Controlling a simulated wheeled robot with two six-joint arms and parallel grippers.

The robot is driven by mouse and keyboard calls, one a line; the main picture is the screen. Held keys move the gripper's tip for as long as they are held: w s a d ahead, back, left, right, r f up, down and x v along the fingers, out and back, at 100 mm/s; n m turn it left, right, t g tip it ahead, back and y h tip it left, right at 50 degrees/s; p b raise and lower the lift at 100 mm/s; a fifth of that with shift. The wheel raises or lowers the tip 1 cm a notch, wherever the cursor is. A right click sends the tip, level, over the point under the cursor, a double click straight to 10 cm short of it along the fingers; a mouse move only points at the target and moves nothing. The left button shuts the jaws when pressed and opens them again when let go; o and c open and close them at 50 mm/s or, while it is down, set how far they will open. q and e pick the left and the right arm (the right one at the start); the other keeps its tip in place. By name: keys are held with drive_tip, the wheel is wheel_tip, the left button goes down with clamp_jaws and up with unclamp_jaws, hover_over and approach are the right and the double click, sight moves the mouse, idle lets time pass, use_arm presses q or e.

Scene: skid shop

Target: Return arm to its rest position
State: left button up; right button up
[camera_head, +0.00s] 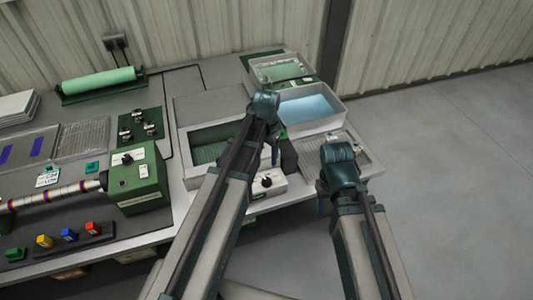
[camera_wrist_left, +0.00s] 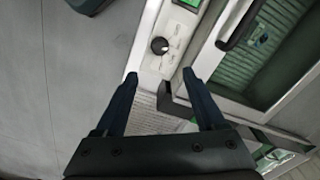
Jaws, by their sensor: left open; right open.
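My left arm reaches up over the bench in the head view. Its gripper (camera_head: 274,153) points down past the wrist and is mostly hidden by the arm. In the left wrist view my left gripper (camera_wrist_left: 157,80) is open, with nothing between its two dark blue fingers. Below and beyond the fingers is a pale control box (camera_wrist_left: 170,45) with a black knob. My right arm ends in a dark teal wrist by the bench's right corner in the head view. Only a small part of my right gripper (camera_head: 322,205) shows below that wrist, beyond the bench edge; no held thing is visible.
The bench carries a blue-lined tray (camera_head: 338,116), a green-lined basin (camera_head: 192,157), a green machine (camera_head: 138,180) and a green roll (camera_head: 98,80). The control box (camera_head: 269,183) stands at the front edge. Bare floor (camera_head: 450,170) lies open at right.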

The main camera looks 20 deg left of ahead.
use_arm(q)
drive_tip(key=shift+s+d, duration=0.1)
idle(0.3)
drive_tip(key=s+d+n, duration=0.1)
drive_tip(key=s+d, duration=0.4)
drive_tip(key=s, duration=0.2)
drive_tip(key=s+d+y, duration=0.1)
drive_tip(key=s+d, duration=0.4)
drive_tip(key=s, duration=0.3)
drive_tip(key=shift+d+n, duration=0.2)
drive_tip(key=shift+n, duration=0.2)
drive_tip(key=shift+w, duration=0.1)
idle(0.8)
